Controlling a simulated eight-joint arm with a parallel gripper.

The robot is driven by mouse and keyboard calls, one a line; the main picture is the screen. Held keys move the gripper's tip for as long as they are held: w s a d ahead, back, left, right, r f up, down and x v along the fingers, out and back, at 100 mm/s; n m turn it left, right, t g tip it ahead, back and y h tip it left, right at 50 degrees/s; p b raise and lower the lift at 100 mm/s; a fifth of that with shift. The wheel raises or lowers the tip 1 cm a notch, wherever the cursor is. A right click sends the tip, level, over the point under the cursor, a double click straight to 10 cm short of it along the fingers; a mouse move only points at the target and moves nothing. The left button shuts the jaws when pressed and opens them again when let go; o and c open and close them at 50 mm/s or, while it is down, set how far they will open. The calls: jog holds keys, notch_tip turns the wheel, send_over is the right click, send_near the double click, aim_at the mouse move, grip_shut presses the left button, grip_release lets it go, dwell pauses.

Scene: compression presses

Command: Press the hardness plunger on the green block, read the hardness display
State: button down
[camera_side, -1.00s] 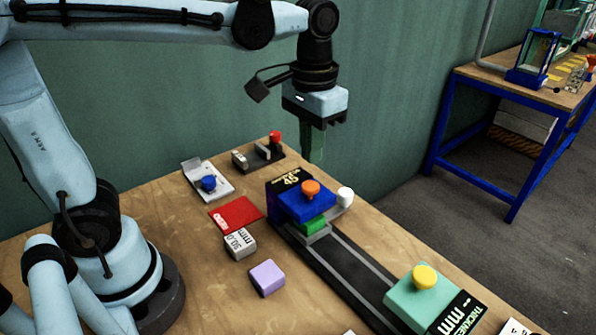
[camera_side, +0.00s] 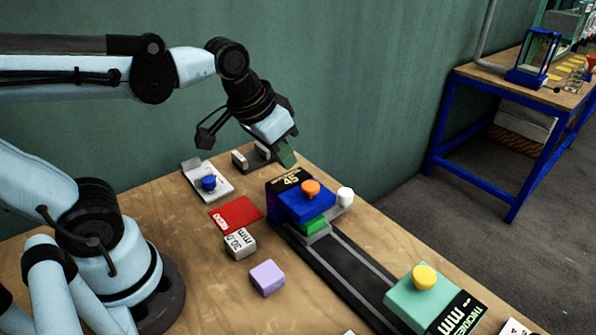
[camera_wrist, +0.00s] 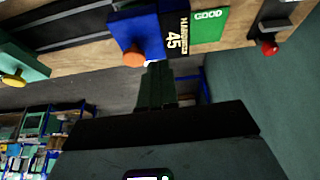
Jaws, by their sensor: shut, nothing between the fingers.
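The blue hardness press (camera_side: 300,207) has an orange plunger (camera_side: 311,188) on top; both also show in the wrist view, press (camera_wrist: 140,30) and plunger (camera_wrist: 134,58). The green block (camera_side: 313,225) sits under the press, mostly covered. The hardness display (camera_side: 291,180) is black with yellow digits; in the wrist view the display (camera_wrist: 175,38) reads 45. My gripper (camera_side: 287,158) is tilted, shut and empty, in front of the display's far side in the side view. In the wrist view my gripper (camera_wrist: 157,68) points toward the press, apart from the plunger.
A green GOOD plate (camera_wrist: 209,22) lies beside the display. A teal thickness press (camera_side: 412,302) with a yellow knob stands at the front right on a rail (camera_side: 345,268). A red card (camera_side: 236,213), a 30.0 mm block (camera_side: 239,243) and a lilac block (camera_side: 267,278) lie left.

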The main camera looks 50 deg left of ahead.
jog(key=shift+s+a+f+t, duration=0.3)
jog(key=shift+a+f+t, duration=0.1)
jog(key=shift+f+t, duration=0.15)
jog(key=shift+s+a+f+t, duration=0.35)
jog(key=shift+f+t, duration=0.1)
jog(key=shift+t, duration=0.2)
